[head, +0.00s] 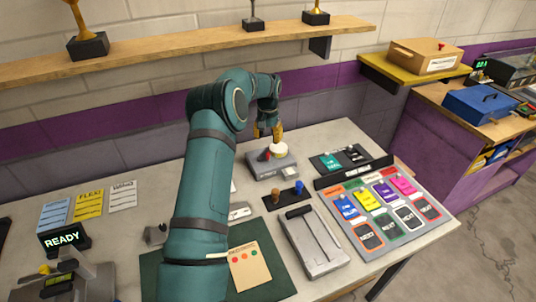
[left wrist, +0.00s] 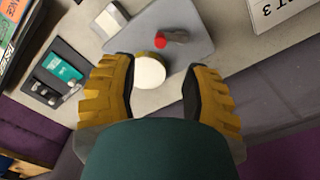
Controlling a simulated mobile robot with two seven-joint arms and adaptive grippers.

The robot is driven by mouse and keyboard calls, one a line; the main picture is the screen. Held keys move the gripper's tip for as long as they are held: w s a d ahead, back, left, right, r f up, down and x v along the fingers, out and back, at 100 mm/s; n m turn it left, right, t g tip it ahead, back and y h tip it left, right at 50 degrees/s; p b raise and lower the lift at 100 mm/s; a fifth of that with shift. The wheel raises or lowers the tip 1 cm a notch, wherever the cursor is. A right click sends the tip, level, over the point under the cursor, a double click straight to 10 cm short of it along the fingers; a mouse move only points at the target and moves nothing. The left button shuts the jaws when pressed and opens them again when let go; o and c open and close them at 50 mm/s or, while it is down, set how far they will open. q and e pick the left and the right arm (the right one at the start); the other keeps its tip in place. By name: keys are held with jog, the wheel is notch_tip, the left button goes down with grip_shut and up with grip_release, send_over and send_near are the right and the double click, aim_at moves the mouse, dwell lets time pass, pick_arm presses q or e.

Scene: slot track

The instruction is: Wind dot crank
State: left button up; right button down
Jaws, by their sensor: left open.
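The crank device is a grey box (head: 271,166) on the table below the wall, with a white round knob (head: 279,150) and a small red part (head: 266,155) on top. My left gripper (head: 272,134) is directly above it, pointing down. In the left wrist view, the white knob (left wrist: 150,72) lies between the yellow fingers of my open left gripper (left wrist: 155,66), with gaps on both sides. The red dot (left wrist: 160,42) and a dark lever (left wrist: 176,36) show on the grey box (left wrist: 195,22) beyond it. My right gripper is out of view.
A dark panel with blue and brown pegs (head: 288,195) and a grey slider unit (head: 315,241) stand nearer. A card board (head: 381,259) and a dark tray (head: 347,157) are to the right. A wooden shelf (head: 170,50) runs along the wall.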

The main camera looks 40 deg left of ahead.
aim_at(268, 153)
pick_arm(q)
notch_tip(268, 153, down, 9)
jog(key=shift+a, duration=0.1)
jog(key=shift+o, duration=0.3)
grip_shut()
